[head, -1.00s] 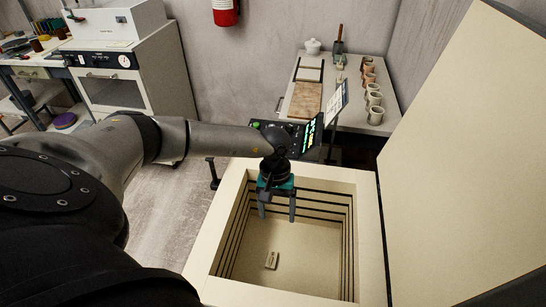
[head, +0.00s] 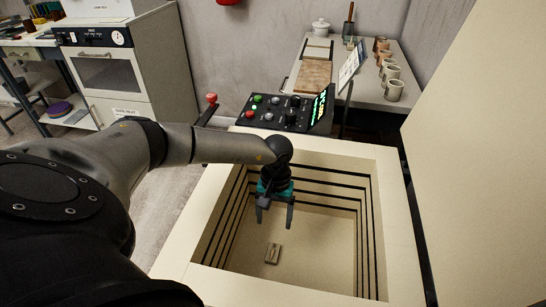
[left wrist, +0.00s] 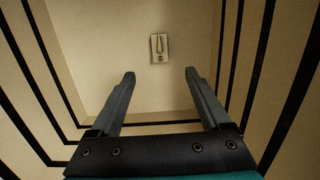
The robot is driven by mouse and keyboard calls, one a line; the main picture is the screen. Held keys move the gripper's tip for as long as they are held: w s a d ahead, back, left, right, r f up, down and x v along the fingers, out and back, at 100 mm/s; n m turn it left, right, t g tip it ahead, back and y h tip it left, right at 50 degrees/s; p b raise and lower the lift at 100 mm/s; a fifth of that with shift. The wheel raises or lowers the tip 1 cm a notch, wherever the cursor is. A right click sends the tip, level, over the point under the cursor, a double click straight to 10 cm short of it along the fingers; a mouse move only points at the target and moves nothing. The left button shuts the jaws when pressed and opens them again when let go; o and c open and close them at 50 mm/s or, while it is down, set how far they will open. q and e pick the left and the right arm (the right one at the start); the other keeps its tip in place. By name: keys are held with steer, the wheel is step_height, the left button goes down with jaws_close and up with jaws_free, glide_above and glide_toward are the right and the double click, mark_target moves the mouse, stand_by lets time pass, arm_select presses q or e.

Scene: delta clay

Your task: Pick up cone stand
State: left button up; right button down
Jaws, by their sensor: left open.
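The cone stand (head: 272,253) is a small pale block lying on the floor of the kiln chamber. In the left wrist view the cone stand (left wrist: 159,48) shows a slim tan cone on its face and sits beyond the fingertips, between their lines. My left gripper (head: 274,226) is open and empty, pointing down inside the chamber, above and apart from the stand. Its two fingers (left wrist: 160,75) also show in the left wrist view. My right gripper is not in view.
The kiln's cream rim (head: 397,225) surrounds the chamber, whose walls carry dark grooves. The raised lid (head: 480,150) stands at the right. A control box (head: 283,112) sits behind the rim. A table with several mugs (head: 394,90) is at the back.

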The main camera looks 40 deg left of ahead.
arm_select(q)
steer(key=b, duration=0.2)
glide_above(273, 252)
steer(key=f, duration=0.8)
steer(key=shift+w+a, duration=0.2)
steer(key=shift+w, duration=0.05)
steer(key=shift+s+f+b, duration=0.1)
steer(key=shift+f+b, duration=0.8)
steer(key=shift+f, duration=0.75)
steer(key=shift+s+d+f+b, duration=0.15)
steer(key=shift+f+b, duration=0.5)
steer(key=shift+f, duration=0.8)
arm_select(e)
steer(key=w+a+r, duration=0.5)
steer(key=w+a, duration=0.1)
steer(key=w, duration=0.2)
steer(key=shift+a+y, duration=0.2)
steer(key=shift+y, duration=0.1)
arm_select(q)
steer(key=shift+c, duration=0.3)
jaws_close()
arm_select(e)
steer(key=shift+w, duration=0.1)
